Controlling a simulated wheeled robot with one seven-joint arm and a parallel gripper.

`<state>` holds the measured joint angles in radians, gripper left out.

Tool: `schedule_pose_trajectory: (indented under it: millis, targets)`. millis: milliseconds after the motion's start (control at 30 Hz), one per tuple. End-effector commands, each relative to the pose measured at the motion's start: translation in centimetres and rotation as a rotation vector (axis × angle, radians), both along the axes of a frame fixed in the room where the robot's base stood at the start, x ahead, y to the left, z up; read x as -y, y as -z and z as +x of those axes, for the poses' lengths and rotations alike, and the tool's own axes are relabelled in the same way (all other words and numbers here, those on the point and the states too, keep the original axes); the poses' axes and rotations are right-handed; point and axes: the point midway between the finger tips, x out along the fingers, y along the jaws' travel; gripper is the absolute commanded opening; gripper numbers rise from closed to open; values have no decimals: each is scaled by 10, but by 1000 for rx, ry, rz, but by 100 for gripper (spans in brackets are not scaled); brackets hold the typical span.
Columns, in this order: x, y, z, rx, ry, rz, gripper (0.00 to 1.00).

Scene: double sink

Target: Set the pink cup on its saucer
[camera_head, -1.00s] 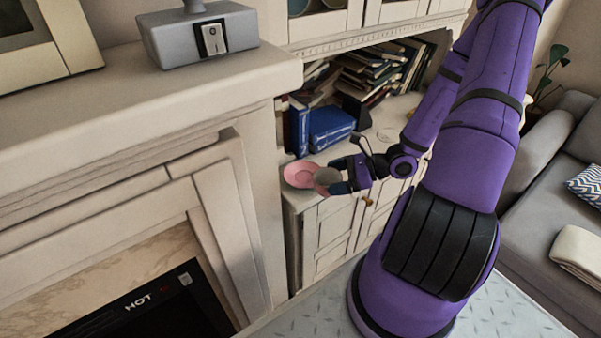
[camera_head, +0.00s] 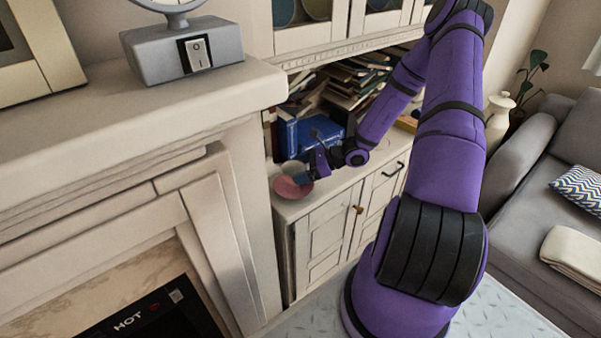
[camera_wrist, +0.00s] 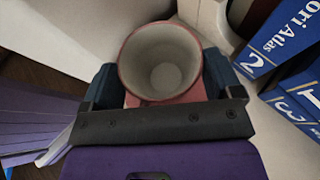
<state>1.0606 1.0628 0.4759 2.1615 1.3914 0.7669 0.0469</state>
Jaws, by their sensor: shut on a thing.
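The pink cup (camera_wrist: 163,72), pale inside, sits between the two dark fingers of my gripper (camera_wrist: 160,80) in the wrist view, its open mouth facing the camera. In the head view my gripper (camera_head: 302,176) holds the cup (camera_head: 291,168) over the pink saucer (camera_head: 291,190), which lies on the low cabinet top. Pink of the saucer (camera_wrist: 196,93) shows around the cup's lower side in the wrist view. I cannot tell whether the cup's base touches the saucer. The fingers hide part of the cup.
Blue books (camera_head: 312,134) stand just behind the saucer, and their spines (camera_wrist: 285,45) show at the right of the wrist view. The fireplace mantel (camera_head: 140,120) rises close on the left. The cabinet top (camera_head: 345,180) to the right has bare room.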

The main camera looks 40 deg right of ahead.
Motion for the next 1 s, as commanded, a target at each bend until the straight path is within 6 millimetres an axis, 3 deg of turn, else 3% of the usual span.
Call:
schedule_pose_trajectory:
  millis: [133,667,700,733,1000]
  targets:
    - [0,15,0,0,0,1,58]
    - [0,22,0,1,0,0,58]
    - [0,22,0,1,0,-1,94]
    - [0,22,0,1,0,-1,100]
    - [0,20,0,1,0,-1,100]
